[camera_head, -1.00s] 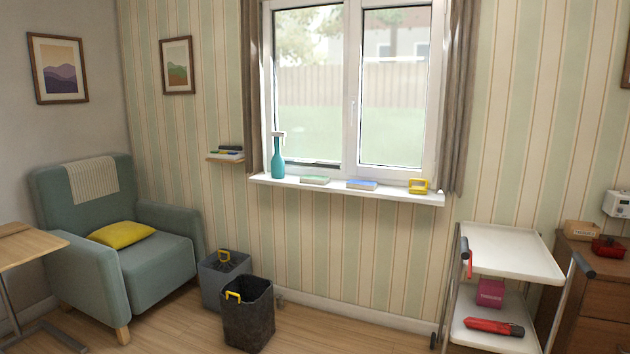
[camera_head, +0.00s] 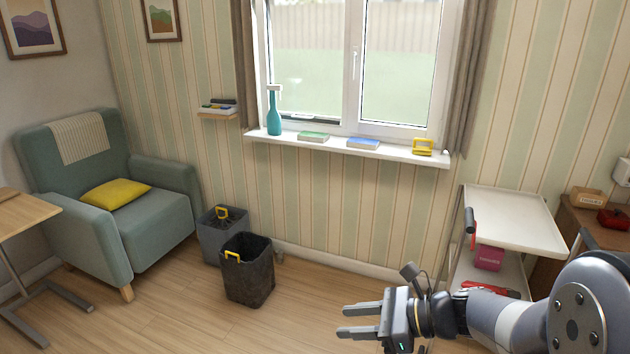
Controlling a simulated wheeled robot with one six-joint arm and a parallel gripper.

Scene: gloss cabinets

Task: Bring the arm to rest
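My gripper (camera_head: 358,320) shows at the lower right of the head view, at the end of my grey arm, which comes in from the right edge. Its two fingers point left and stand apart, with only floor visible between them. It holds nothing that I can see. The gripper appears in front of the wooden floor, to the right of the dark bin (camera_head: 248,275) and apart from it in the picture. My arm hides part of the white trolley's (camera_head: 515,222) lower shelf and of the wooden drawers behind.
A grey bin (camera_head: 212,248) stands behind the dark one. A green armchair (camera_head: 150,228) with a yellow cushion (camera_head: 116,195) is at left, near a small table (camera_head: 22,215). The window sill (camera_head: 400,151) holds a teal spray bottle (camera_head: 274,115). Floor at centre left is clear.

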